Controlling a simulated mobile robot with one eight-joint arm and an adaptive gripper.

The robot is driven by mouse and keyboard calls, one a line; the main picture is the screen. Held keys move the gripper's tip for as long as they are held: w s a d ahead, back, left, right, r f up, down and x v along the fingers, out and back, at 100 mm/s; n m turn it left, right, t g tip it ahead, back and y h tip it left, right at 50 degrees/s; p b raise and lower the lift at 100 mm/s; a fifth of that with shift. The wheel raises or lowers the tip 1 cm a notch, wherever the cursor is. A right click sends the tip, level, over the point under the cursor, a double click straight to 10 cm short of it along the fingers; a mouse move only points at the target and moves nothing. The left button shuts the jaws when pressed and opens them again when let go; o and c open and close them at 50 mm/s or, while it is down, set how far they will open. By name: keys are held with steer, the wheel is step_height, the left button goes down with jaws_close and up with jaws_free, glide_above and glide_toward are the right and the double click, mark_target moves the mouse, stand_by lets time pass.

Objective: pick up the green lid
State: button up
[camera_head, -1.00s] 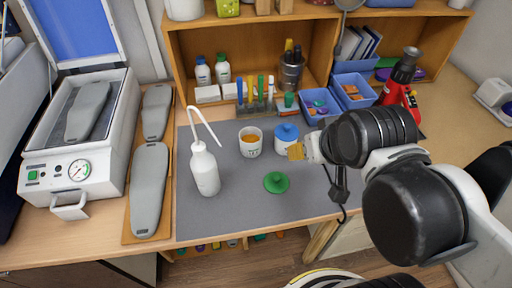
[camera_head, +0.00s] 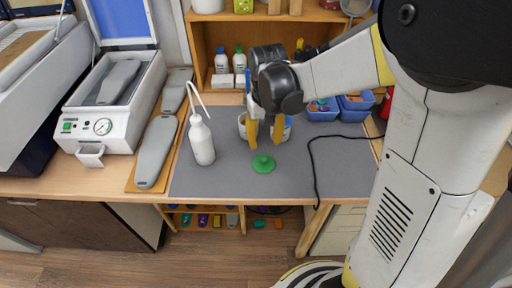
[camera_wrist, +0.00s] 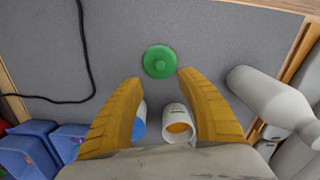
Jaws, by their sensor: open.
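The green lid (camera_head: 263,164) is a round disc with a knob, lying on the grey mat (camera_head: 220,180) near the front. In the wrist view the green lid (camera_wrist: 159,61) lies just beyond the fingertips, roughly centred between them. My gripper (camera_head: 265,138) points down with its yellow fingers apart and nothing between them. It hangs just behind and above the lid, apart from it. The wrist view also shows my open gripper (camera_wrist: 160,78). My fingers partly hide the white cup and the blue-lidded jar behind.
A white squeeze bottle (camera_head: 201,142) stands left of the lid. A white cup (camera_wrist: 179,126) with orange contents is close to my fingers. A black cable (camera_head: 314,165) runs over the mat at right. Blue bins (camera_head: 357,104) stand at the back right.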

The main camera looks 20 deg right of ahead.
mark_target(264, 158)
step_height(264, 158, down, 10)
steer(key=b, duration=0.3)
steer(key=shift+w+d+b, duration=0.1)
steer(key=shift+w+b, duration=0.05)
steer(key=shift+b, duration=0.25)
steer(key=shift+r, duration=0.1)
jaws_close()
